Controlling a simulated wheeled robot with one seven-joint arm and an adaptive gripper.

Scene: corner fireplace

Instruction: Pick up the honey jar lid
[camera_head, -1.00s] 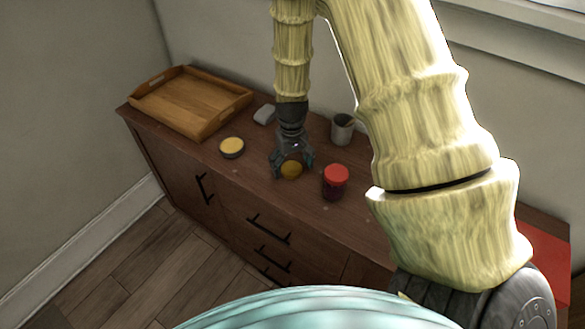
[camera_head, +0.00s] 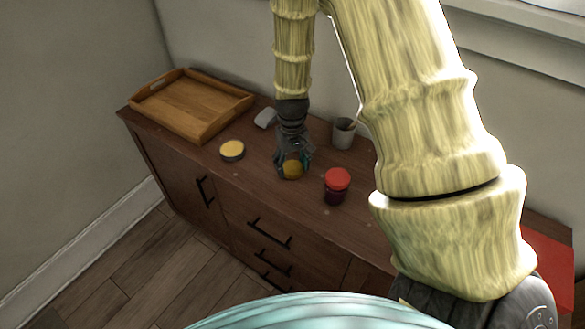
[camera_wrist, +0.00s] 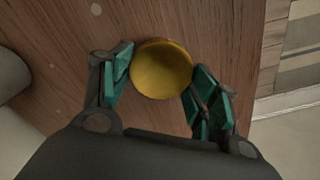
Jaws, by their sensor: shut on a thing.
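The honey jar lid (camera_wrist: 162,68), a round golden-yellow piece, sits between the two teal finger pads in the wrist view. My gripper (camera_wrist: 160,72) is shut on it, with one finger on each side. In the head view the golden lid (camera_head: 292,170) shows between the fingers of my gripper (camera_head: 293,173), which points down at the dresser top. I cannot tell whether a jar is under the lid or whether the lid is clear of the wood.
The brown dresser (camera_head: 262,190) carries a wooden tray (camera_head: 160,118) at the left, a yellow-topped round tin (camera_head: 232,150), a small grey-white item (camera_head: 265,118), a grey cup (camera_head: 343,134) behind, and a red-lidded jar (camera_head: 337,186) close to my gripper's right.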

